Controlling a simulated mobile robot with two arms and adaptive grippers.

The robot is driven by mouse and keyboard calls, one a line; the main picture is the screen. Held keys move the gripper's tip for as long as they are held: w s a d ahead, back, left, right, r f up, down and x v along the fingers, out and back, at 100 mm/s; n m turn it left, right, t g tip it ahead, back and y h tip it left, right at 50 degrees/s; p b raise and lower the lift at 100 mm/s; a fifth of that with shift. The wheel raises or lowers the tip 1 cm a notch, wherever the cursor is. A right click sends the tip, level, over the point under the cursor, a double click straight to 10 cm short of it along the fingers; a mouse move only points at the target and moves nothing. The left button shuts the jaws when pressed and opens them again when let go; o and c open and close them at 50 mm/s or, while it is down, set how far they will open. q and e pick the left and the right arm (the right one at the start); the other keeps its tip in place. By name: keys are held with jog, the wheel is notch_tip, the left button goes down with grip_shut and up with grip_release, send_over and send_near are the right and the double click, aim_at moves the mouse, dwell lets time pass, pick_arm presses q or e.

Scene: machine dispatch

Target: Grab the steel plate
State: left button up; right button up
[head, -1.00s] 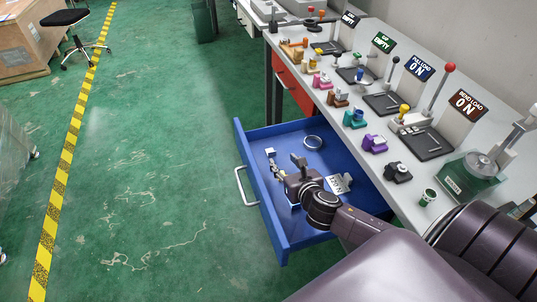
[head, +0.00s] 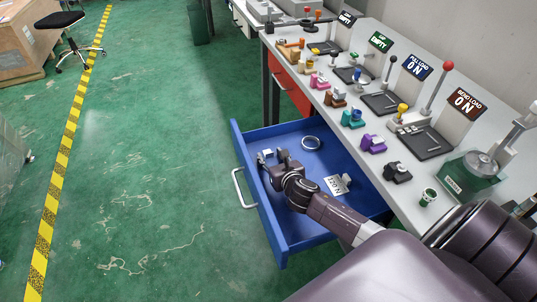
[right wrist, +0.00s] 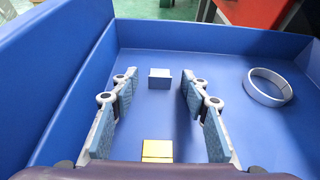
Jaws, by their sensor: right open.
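A small grey plate-like block, which looks like the steel plate (right wrist: 160,78), stands on the floor of the open blue drawer (right wrist: 228,46). It also shows in the head view (head: 267,153), close to the gripper. My right gripper (right wrist: 158,88) is open inside the drawer, its two fingers apart and pointing toward the plate. The plate appears between and just beyond the fingertips, not gripped. In the head view the right gripper (head: 272,161) partly hides the drawer floor. A gold block (right wrist: 157,150) lies nearer, between the fingers. My left gripper is not in view.
A silver ring (head: 311,142) and a white labelled piece (head: 335,185) lie in the drawer. The drawer walls surround the gripper closely. Above is a workbench (head: 428,181) with several coloured fixtures. The green floor (head: 130,180) to the left is clear.

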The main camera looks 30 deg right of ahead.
jog(key=shift+c, duration=0.3)
grip_shut()
